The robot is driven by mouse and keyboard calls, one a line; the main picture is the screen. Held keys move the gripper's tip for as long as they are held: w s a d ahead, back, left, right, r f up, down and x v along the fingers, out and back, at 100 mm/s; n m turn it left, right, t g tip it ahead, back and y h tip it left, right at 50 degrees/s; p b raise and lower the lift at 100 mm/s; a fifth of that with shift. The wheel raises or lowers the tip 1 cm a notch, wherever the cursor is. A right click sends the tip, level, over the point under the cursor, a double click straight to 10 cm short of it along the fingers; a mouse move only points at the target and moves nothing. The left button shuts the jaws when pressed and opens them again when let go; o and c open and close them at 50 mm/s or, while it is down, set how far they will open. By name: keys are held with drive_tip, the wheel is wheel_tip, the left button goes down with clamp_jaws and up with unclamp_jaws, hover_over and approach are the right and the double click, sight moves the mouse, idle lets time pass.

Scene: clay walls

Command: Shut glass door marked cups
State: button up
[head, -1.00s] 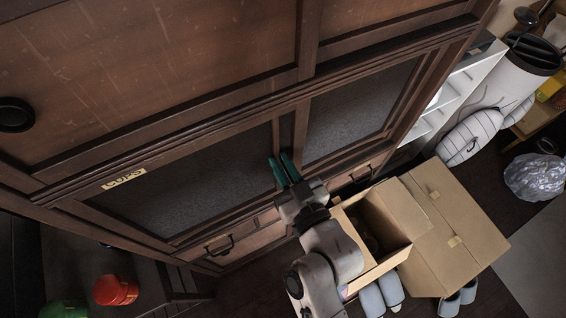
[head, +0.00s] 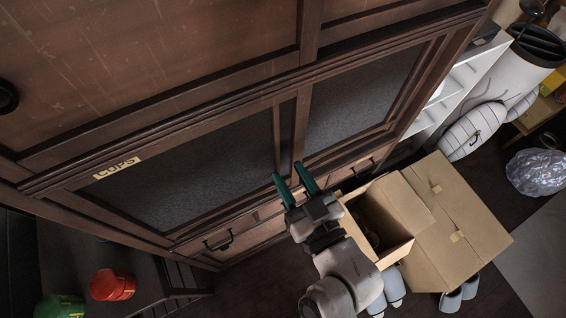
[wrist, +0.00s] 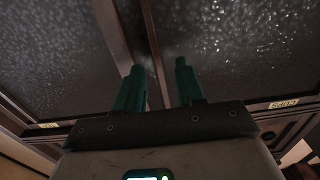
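The glass door marked CUPS (head: 190,175) is the left of two dark-framed glass doors in a wooden cabinet. Its pale label (head: 117,167) sits on the upper rail and also shows upside down at the right of the wrist view (wrist: 283,104). The door looks about in line with the cabinet front; I cannot tell whether a small gap remains. My gripper (head: 293,176) is open and empty, with green fingers spread in front of the upright frame between the two doors. In the wrist view the fingers (wrist: 159,68) point at this frame; contact cannot be told.
The second glass door (head: 360,105) is on the right. Drawers with dark handles (head: 218,241) run below. An open cardboard box (head: 385,215) stands close to my arm on the right. A red jar (head: 112,285) and a green one (head: 60,306) stand at lower left.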

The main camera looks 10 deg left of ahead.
drive_tip(key=b+v, duration=0.1)
drive_tip(key=v, duration=0.4)
drive_tip(key=shift+s+d, duration=0.2)
drive_tip(key=shift+s, duration=0.15)
drive_tip(key=s+d+f+m+g+h, duration=0.1)
drive_tip(key=d+f+m+g+h, duration=0.2)
drive_tip(key=d+f+g+h, duration=0.75)
drive_tip(key=s+d+f+m+g, duration=0.1)
drive_tip(key=s+d+f+m, duration=0.1)
drive_tip(key=s+d, duration=0.3)
drive_tip(key=s+d+f+m+g, duration=0.2)
drive_tip(key=s+d, duration=0.3)
drive_tip(key=d, duration=0.5)
drive_tip(key=shift+s+d+f+m, duration=0.3)
drive_tip(key=shift+s+f, duration=0.1)
drive_tip(key=shift+f, duration=0.2)
